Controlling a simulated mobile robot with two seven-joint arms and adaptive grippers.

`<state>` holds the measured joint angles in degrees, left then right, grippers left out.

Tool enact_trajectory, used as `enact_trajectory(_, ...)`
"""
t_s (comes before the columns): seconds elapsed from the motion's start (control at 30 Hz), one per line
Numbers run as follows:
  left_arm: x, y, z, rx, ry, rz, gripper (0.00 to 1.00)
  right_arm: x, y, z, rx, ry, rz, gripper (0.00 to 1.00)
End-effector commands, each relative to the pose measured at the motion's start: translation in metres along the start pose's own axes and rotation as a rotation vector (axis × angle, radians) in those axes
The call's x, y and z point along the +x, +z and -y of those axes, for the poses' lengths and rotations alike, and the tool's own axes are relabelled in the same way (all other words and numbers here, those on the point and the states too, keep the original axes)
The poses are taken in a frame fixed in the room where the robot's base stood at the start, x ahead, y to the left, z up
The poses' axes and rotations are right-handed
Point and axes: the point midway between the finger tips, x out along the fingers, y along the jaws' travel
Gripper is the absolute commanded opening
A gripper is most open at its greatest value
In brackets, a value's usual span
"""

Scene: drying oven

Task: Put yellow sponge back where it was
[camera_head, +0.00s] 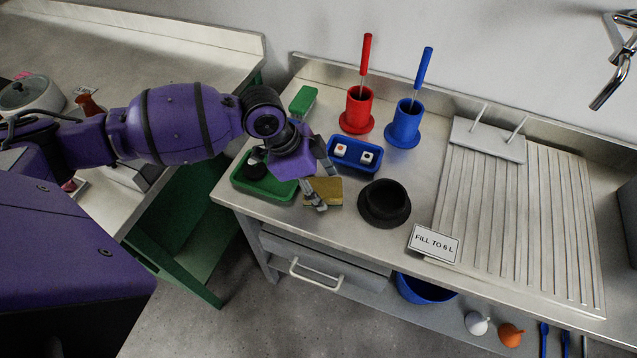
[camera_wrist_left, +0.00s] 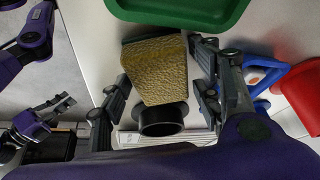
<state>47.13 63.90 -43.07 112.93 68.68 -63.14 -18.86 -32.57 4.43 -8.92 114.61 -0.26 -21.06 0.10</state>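The yellow sponge (camera_head: 328,193) is at the worktop's front part, between the green tray (camera_head: 240,184) and the black round pot (camera_head: 384,205). My left gripper (camera_head: 322,181) reaches over it from the left. The green tray (camera_wrist_left: 180,12) also shows there at the top.
A green sponge-like block (camera_head: 303,101) lies behind the tray. A blue box (camera_head: 357,166) with two dice stands right of the gripper. Red (camera_head: 357,112) and blue (camera_head: 404,125) holders stand at the back. A sign (camera_head: 434,243) and a drainboard (camera_head: 530,220) are to the right.

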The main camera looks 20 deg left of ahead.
Motion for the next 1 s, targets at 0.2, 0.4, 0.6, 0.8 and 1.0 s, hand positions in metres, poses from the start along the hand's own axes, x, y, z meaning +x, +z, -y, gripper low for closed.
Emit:
enact_trajectory(0.2, 0.0, 0.0, 0.0, 0.0, 0.0, 0.0, 0.66, 0.0, 0.0, 0.0, 0.001, 0.0, 0.0, 0.0)
enact_trajectory(0.4, -0.005, -0.002, 0.0, 0.001, -0.001, 0.0, 0.66, 0.0, 0.0, 0.0, 0.001, 0.0, 0.0, 0.0)
enact_trajectory(0.6, -0.039, -0.001, 0.001, 0.002, -0.005, 0.001, 0.66, -0.001, -0.004, 0.0, 0.002, 0.001, -0.005, 0.0)
enact_trajectory(0.8, -0.083, -0.001, 0.001, 0.0, -0.004, 0.001, 0.66, -0.003, -0.008, 0.0, 0.003, 0.001, -0.011, 0.0)
enact_trajectory(1.0, -0.114, -0.001, 0.001, -0.001, -0.001, 0.001, 0.66, -0.005, -0.008, -0.001, 0.005, 0.002, -0.009, 0.0)
